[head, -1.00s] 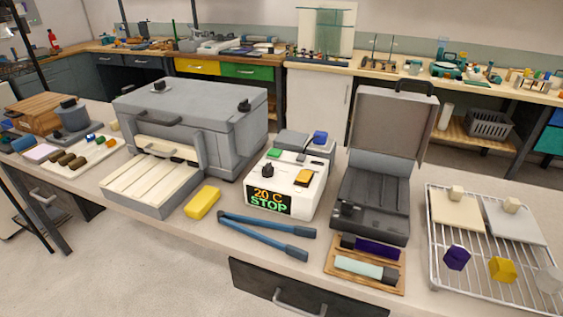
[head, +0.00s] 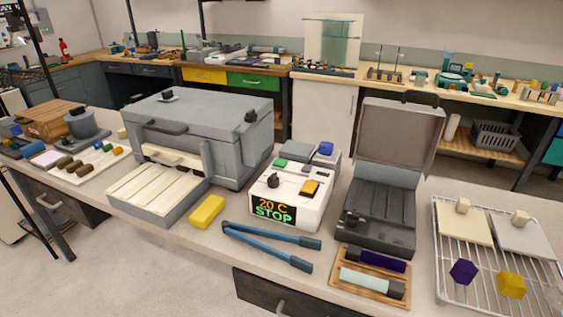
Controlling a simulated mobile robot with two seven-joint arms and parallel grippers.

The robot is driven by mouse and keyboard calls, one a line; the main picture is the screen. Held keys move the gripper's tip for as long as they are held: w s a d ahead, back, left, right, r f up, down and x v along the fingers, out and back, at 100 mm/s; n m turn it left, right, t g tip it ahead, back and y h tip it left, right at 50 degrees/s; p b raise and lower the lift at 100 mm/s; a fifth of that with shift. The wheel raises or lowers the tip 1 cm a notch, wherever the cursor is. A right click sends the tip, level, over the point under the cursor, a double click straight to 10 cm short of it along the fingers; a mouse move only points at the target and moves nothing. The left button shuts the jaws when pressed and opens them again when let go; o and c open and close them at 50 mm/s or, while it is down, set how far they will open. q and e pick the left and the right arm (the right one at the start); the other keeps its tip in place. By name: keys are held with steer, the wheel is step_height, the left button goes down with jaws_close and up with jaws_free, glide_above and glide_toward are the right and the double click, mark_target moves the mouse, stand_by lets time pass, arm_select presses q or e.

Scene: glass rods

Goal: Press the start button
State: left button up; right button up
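A white control box (head: 313,207) stands near the middle of the bench. Its dark front display (head: 274,212) reads "20 C" and "STOP". On its top are a green button (head: 281,162), a black knob (head: 273,182) and a yellow-orange button (head: 309,187). A blue button (head: 326,148) sits on a grey block behind it. No label tells which button is start. Neither of my grippers is in view.
A grey furnace (head: 225,115) stands left of the box, and an open grey case (head: 377,215) stands right. Blue-handled tongs (head: 275,233) and a yellow block (head: 207,211) lie in front. A wire rack (head: 436,252) is at the right.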

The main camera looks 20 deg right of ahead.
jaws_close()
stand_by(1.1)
